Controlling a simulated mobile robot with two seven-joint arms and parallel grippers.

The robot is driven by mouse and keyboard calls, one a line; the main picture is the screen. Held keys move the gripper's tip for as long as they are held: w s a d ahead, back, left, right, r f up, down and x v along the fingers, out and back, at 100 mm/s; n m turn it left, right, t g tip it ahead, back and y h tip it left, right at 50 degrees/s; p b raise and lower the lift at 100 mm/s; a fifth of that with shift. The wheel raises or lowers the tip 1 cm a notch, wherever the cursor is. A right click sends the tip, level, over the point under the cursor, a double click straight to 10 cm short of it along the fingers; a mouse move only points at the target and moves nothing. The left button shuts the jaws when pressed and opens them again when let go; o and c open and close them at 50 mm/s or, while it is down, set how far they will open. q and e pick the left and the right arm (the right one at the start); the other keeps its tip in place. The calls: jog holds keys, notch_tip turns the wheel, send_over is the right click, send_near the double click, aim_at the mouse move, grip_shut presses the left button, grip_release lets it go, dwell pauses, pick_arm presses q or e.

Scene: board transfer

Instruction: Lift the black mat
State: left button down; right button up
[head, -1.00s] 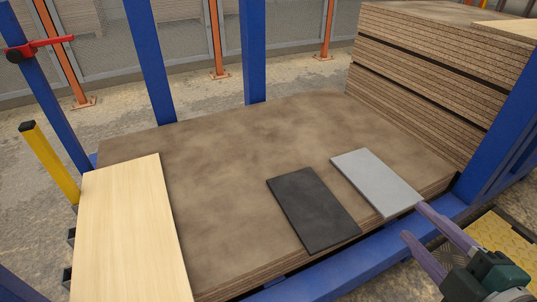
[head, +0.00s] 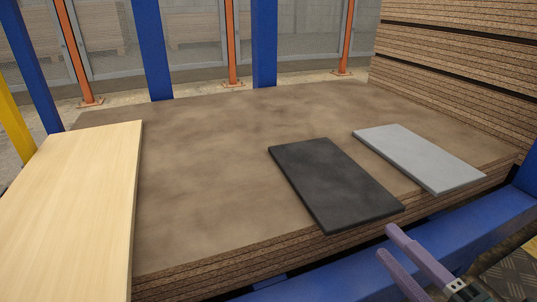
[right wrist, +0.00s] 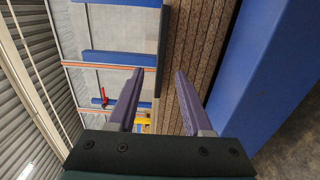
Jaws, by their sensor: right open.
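The black mat (head: 333,185) lies flat on top of the board stack, its near end at the stack's front edge. In the right wrist view a dark strip, which looks like the mat's edge (right wrist: 162,50), runs beside the layered stack side. My right gripper (head: 388,243) is open and empty, just in front of the mat's near right corner, apart from it. Its two purple fingers also show in the right wrist view (right wrist: 158,82), with the mat's edge beyond the gap between them. My left gripper is not in view.
A grey mat (head: 418,158) lies right of the black one. A pale wooden board (head: 75,205) lies at the left of the board stack (head: 205,190). A blue beam (head: 440,240) runs along the stack's front. A taller stack (head: 460,75) stands at back right.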

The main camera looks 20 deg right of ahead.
aim_at(367, 222)
jog(key=shift+w+a+b, duration=0.1)
jog(key=shift+w+b, duration=0.2)
jog(key=shift+w, duration=0.65)
jog(key=w+b, duration=0.1)
jog(key=w, duration=0.1)
jog(key=w+b, duration=0.1)
jog(key=w, duration=0.1)
jog(key=shift+w+a+f+b, duration=0.15)
jog(key=shift+w+a+b, duration=0.05)
jog(key=shift+b, duration=0.1)
jog(key=shift+w, duration=0.2)
jog(key=shift+s, duration=0.15)
jog(key=shift+c, duration=1.4)
grip_shut()
jog(key=shift+r, duration=0.2)
